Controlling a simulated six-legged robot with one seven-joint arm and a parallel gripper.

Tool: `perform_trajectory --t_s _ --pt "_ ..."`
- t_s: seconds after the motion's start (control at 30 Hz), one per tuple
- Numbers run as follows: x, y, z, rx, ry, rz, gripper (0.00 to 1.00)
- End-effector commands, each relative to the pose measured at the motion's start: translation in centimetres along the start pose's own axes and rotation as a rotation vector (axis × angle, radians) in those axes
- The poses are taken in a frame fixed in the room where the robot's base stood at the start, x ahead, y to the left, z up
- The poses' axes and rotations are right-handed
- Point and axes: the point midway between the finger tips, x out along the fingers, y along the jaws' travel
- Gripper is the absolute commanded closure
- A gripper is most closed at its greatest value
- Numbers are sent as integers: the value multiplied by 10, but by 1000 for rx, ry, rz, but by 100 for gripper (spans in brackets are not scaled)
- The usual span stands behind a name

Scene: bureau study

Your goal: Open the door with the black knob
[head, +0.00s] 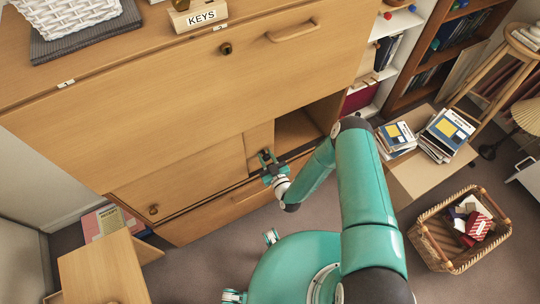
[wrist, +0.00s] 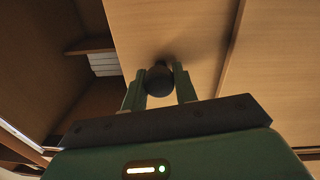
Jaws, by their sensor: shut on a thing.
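The door with the black knob (head: 258,138) is a light wooden panel low in the bureau. It also fills the middle of the wrist view (wrist: 180,25). A dark opening (head: 297,130) shows beside its right edge in the head view; in the wrist view the opening lies to the left. The black knob (wrist: 159,80) is round and dark. My gripper (head: 267,157) is at the knob, with one finger on each side of it, shut on it. In the head view the gripper mostly hides the knob.
Left of it is another wooden door (head: 190,175) with a brown knob (head: 153,209). A drop front with a brown knob (head: 226,48) is above, and a drawer (head: 215,210) below. A wicker basket (head: 435,247) and a low table with books (head: 412,178) stand right.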

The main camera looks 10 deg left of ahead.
Motion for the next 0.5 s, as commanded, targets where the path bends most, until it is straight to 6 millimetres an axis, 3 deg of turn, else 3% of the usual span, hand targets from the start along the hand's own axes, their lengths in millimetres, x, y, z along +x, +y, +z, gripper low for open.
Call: perform_trajectory --t_s 0.17,0.2,0.3,0.5 --pt "1 0 0 1 1 0 100" --pt "1 0 0 1 1 0 70" --pt "1 0 0 0 1 0 50" --pt "0 0 0 0 1 0 50"
